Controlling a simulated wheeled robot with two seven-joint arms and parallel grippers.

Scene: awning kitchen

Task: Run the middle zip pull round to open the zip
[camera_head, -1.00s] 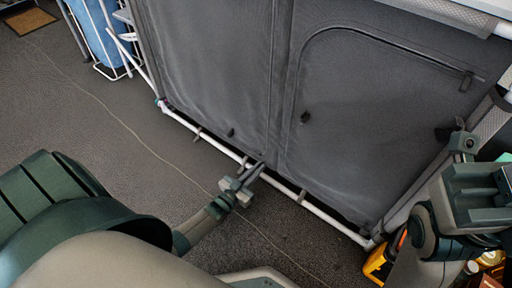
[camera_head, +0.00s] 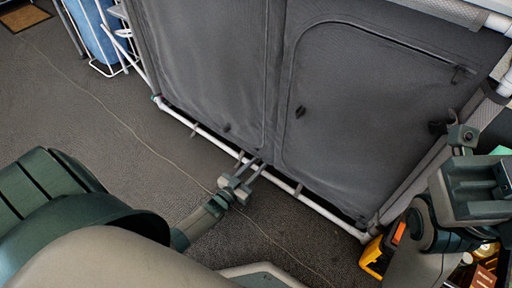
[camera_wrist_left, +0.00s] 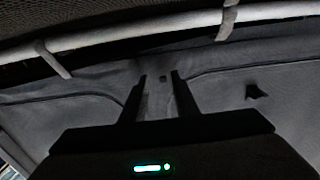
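A grey fabric cabinet (camera_head: 385,120) shows in the head view, with curved zip seams and dark pull tabs. One tab (camera_head: 300,112) hangs on the right panel, another (camera_head: 227,127) on the left panel, and a small one (camera_head: 458,75) is at the top right. I cannot tell which is the middle pull. My left gripper (camera_head: 254,166) is open at the lower edge, near the seam between panels. In the left wrist view its fingers (camera_wrist_left: 159,88) stand apart, with a small dark piece (camera_wrist_left: 163,78) in line between them; contact is unclear. My right gripper (camera_head: 456,130) is beside the cabinet's right edge.
A white tube frame (camera_head: 325,213) runs along the cabinet's bottom, close to my left gripper. A yellow-and-black item (camera_head: 373,258) stands at the lower right. A white rack with a blue bag (camera_head: 93,35) is at the upper left. Grey floor (camera_head: 75,110) is open on the left.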

